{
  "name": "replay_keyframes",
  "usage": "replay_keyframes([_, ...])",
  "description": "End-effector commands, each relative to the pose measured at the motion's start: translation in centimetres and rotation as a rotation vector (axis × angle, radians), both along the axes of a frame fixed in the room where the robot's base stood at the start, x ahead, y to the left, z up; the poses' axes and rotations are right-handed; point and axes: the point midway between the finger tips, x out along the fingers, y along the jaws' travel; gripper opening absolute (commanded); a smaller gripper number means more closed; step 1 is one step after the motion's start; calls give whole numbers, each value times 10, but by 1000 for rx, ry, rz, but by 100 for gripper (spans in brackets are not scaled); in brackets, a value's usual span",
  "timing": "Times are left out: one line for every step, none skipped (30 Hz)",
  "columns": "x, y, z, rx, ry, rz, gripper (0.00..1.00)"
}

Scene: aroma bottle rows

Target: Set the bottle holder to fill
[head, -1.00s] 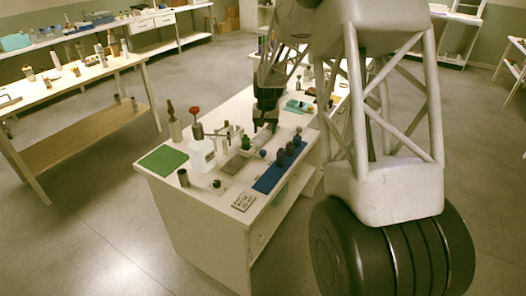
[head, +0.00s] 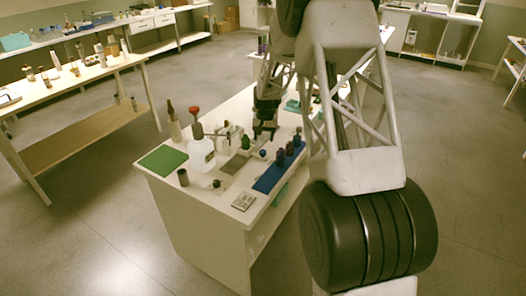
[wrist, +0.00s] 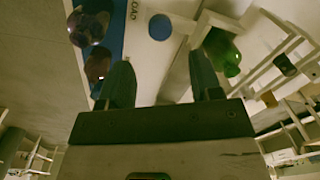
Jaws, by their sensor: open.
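A long blue holder (head: 266,184) lies along the right edge of the white bench, with three dark bottles (head: 280,158) standing in a row toward its far end. In the wrist view the blue holder (wrist: 112,44) shows at upper left, with a purple bottle (wrist: 88,27) and a brownish one (wrist: 98,64) beside my left finger. My gripper (head: 265,135) is open and points down over the bench, left of the row. Between its fingers (wrist: 162,82) no bottle shows. A green bottle (head: 246,143) stands left of it, and in the wrist view (wrist: 223,52) beyond the right finger.
A small round blue object (head: 262,153) lies near the gripper.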

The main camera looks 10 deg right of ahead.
Motion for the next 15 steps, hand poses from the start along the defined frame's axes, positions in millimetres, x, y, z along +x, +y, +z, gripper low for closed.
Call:
replay_keyframes([0, 0, -2, 0, 1, 0, 59])
replay_keyframes([0, 0, -3, 0, 1, 0, 59])
replay_keyframes([0, 0, -5, 1, 2, 0, 59])
replay_keyframes([0, 0, -7, 1, 2, 0, 59])
replay_keyframes([0, 1, -9, 1, 2, 0, 59])
replay_keyframes([0, 1, -13, 0, 3, 0, 59])
replay_keyframes([0, 1, -16, 0, 3, 0, 59])
replay_keyframes([0, 1, -19, 0, 3, 0, 59])
replay_keyframes([0, 1, -23, 1, 2, 0, 59])
replay_keyframes([0, 1, -26, 1, 2, 0, 59])
replay_keyframes([0, 2, -29, 1, 2, 0, 59])
replay_keyframes([0, 2, -34, 1, 2, 0, 59])
replay_keyframes([0, 2, -38, 1, 2, 0, 59])
replay_keyframes([0, 2, -42, 1, 3, 0, 59])
replay_keyframes([1, 2, -46, 1, 2, 0, 59])
